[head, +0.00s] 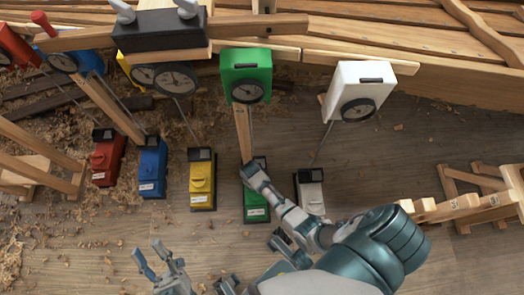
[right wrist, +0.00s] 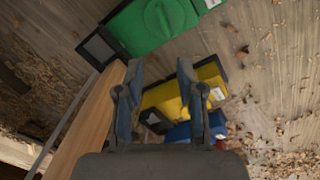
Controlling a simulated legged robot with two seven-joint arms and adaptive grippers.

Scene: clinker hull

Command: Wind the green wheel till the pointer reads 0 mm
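A green floor unit (head: 256,205) stands on the floor, partly covered by my right forearm and hand. In the right wrist view, the green wheel (right wrist: 165,20) shows as a round disc on the green unit (right wrist: 130,28). Above, a green box (head: 238,62) carries a round dial (head: 248,91); its pointer is too small to read. My right gripper (right wrist: 160,68) has its fingers apart with nothing seen between them, the green wheel beyond the tips. In the head view its fingers are unclear. My left gripper (head: 157,254) is open and empty over the floor, lower left.
Yellow (head: 202,182), blue (head: 153,168) and red (head: 107,160) units stand left of the green one; a white-grey unit (head: 310,190) stands right. A wooden post (right wrist: 92,120) is close to my right gripper. Planks of the hull (head: 400,45) lie behind, and shavings litter the floor.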

